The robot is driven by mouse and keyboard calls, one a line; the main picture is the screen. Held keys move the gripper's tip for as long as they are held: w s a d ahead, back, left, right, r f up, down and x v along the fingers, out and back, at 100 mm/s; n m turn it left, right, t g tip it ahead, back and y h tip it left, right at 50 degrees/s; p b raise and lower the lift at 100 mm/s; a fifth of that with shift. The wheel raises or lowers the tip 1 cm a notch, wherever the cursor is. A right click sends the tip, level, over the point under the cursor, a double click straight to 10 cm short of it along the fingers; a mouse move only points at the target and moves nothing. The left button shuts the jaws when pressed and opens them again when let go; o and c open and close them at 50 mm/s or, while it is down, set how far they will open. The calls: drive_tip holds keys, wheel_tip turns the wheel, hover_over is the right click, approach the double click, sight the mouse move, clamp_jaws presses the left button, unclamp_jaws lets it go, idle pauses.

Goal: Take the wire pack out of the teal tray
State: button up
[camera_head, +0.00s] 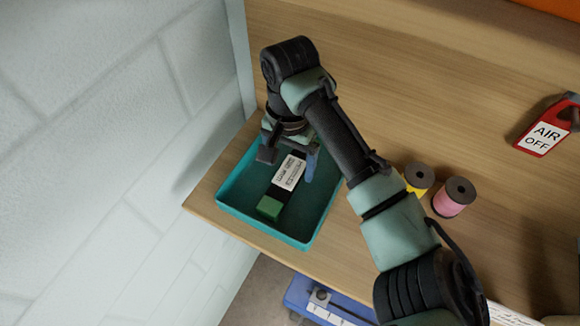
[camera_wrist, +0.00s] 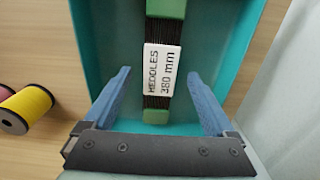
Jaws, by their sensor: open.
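The wire pack (camera_head: 287,178) is a dark bundle with green ends and a white label. It lies in the teal tray (camera_head: 228,207). In the wrist view the pack (camera_wrist: 161,68) runs lengthwise, its label reads "HEDDLES 380 mm", and the tray's wall (camera_wrist: 90,50) shows on both sides. My gripper (camera_head: 288,166) is over the tray, above the pack. In the wrist view its blue fingers (camera_wrist: 158,98) are open, one on each side of the pack and apart from it. Whether the fingertips are level with the pack is hard to tell.
A yellow spool (camera_head: 418,176) and a pink spool (camera_head: 454,196) stand on the wooden shelf (camera_head: 400,90) right of the tray. A red "AIR OFF" tag (camera_head: 545,130) is farther right. A pale block wall (camera_head: 110,130) rises close on the left.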

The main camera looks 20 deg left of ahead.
drive_tip(key=shift+f, duration=1.05)
drive_tip(key=shift+w, duration=0.1)
clamp_jaws()
